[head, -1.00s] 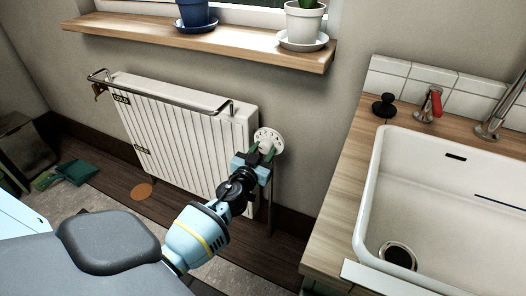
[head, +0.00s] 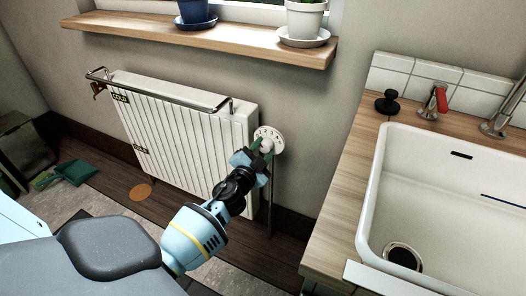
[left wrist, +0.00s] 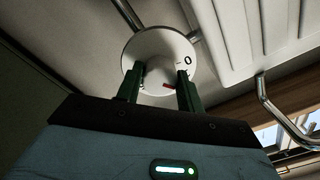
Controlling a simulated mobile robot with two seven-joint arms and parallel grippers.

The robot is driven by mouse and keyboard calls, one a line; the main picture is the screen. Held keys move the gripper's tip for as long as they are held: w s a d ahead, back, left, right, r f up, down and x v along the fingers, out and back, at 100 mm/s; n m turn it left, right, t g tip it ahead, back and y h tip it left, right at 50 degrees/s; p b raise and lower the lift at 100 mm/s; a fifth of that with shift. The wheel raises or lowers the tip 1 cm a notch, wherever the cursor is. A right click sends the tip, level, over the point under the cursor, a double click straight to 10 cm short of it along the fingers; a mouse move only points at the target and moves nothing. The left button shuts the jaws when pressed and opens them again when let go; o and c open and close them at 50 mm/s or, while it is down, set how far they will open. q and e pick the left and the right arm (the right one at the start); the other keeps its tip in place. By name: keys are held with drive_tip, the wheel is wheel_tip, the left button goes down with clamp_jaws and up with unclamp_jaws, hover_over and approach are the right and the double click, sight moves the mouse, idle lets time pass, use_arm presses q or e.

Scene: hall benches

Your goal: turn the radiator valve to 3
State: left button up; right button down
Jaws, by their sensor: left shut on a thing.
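The white radiator (head: 180,135) hangs on the wall below the window sill. Its round white valve (head: 268,138) sits at the radiator's right end, with a dial plate carrying dark marks. My left gripper (head: 262,150) is at the valve, its two green fingers shut on the knob. In the left wrist view the fingers (left wrist: 160,92) stand on either side of the valve's middle, in front of the pale dial (left wrist: 160,48). A "0" and a short dash show at the dial's right, and a red mark shows between the fingers. Other numbers are hidden or too small to read. My right gripper is out of view.
A metal rail (head: 160,93) runs along the radiator's top front. The wooden sill (head: 200,38) above bears two plant pots. A wooden counter (head: 345,190) with a white sink (head: 445,190) stands at the right. A green dustpan (head: 75,172) lies on the floor at left.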

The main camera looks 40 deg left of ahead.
use_arm(q)
drive_tip(key=m, duration=0.6)
drive_tip(key=shift+m, duration=0.3)
drive_tip(key=m, duration=0.2)
drive_tip(key=shift+m, duration=0.7)
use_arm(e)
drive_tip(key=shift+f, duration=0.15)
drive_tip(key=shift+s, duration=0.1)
use_arm(q)
drive_tip(key=o, duration=1)
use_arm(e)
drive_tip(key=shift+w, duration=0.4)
use_arm(q)
drive_tip(key=shift+s+h, duration=0.1)
drive_tip(key=shift+h, duration=0.2)
drive_tip(key=shift+v, duration=3.85)
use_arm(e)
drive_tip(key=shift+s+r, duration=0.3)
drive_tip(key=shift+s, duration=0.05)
